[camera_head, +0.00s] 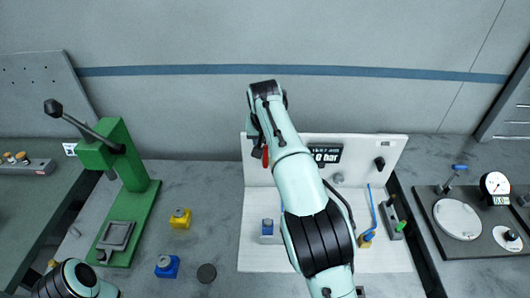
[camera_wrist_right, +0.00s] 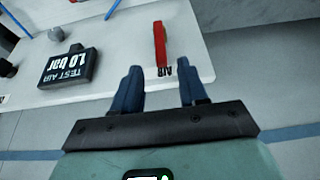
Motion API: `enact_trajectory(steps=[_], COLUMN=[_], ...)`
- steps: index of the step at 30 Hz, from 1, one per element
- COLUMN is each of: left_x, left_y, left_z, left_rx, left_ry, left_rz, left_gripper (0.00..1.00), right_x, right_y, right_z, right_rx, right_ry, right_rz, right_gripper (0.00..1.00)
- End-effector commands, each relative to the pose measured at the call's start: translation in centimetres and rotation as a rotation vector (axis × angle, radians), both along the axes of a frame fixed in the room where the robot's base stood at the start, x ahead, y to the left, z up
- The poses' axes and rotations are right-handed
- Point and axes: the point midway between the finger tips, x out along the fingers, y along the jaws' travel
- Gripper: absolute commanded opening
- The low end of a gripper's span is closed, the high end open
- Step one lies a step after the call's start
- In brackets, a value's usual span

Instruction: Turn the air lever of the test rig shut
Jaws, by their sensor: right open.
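In the head view the lever (camera_head: 265,157) shows at the panel's upper left, pointing down. My right gripper (camera_wrist_right: 158,70) is open and empty in the right wrist view. Its two dark blue fingers point toward the lever, which lies beyond the fingertips, roughly in line with the gap. In the head view my right arm hides part of the rig and most of this gripper. My left gripper is out of view; only part of the left arm shows.
A black display (camera_wrist_right: 70,68) reading TEST AIR 1.0 bar sits on the panel near the lever. A green press (camera_head: 125,190) stands at left, with yellow (camera_head: 180,218) and blue (camera_head: 167,266) blocks nearby. A gauge station (camera_head: 470,215) is at right.

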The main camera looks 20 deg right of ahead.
Motion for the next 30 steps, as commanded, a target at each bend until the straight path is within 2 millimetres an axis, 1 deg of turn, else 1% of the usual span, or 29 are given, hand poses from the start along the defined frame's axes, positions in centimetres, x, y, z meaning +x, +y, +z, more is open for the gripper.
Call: enact_trajectory(steps=[1, 6, 12, 18, 26, 27, 29, 30], left_x=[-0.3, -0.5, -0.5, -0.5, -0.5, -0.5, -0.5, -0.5], left_y=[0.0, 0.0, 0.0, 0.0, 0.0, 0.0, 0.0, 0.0], left_z=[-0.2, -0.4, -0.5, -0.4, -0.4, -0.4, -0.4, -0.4], left_rx=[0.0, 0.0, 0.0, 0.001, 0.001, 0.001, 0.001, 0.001], left_ry=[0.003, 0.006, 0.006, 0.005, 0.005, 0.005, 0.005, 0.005], left_rz=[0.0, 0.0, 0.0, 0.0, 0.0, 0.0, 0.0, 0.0], left_gripper=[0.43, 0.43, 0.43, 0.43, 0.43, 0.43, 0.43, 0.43], right_x=[0.4, 1.8, 3.0, 3.6, 3.6, 3.6, 3.6, 3.6], right_y=[-0.3, -0.6, -0.9, -1.0, -1.0, -1.0, -1.0, -1.0], right_z=[-1.4, -4.7, -7.5, -8.8, -8.9, -8.9, -8.9, -8.9], right_rx=[-0.002, -0.003, -0.002, 0.0, -0.001, -0.001, -0.001, 0.0], right_ry=[0.006, 0.004, 0.002, -0.001, -0.001, -0.001, -0.001, -0.001], right_rz=[-0.004, -0.003, 0.0, 0.0, 0.001, 0.001, 0.001, 0.001], right_gripper=[0.43, 0.43, 0.43, 0.43, 0.43, 0.39, 0.2, 0.07])
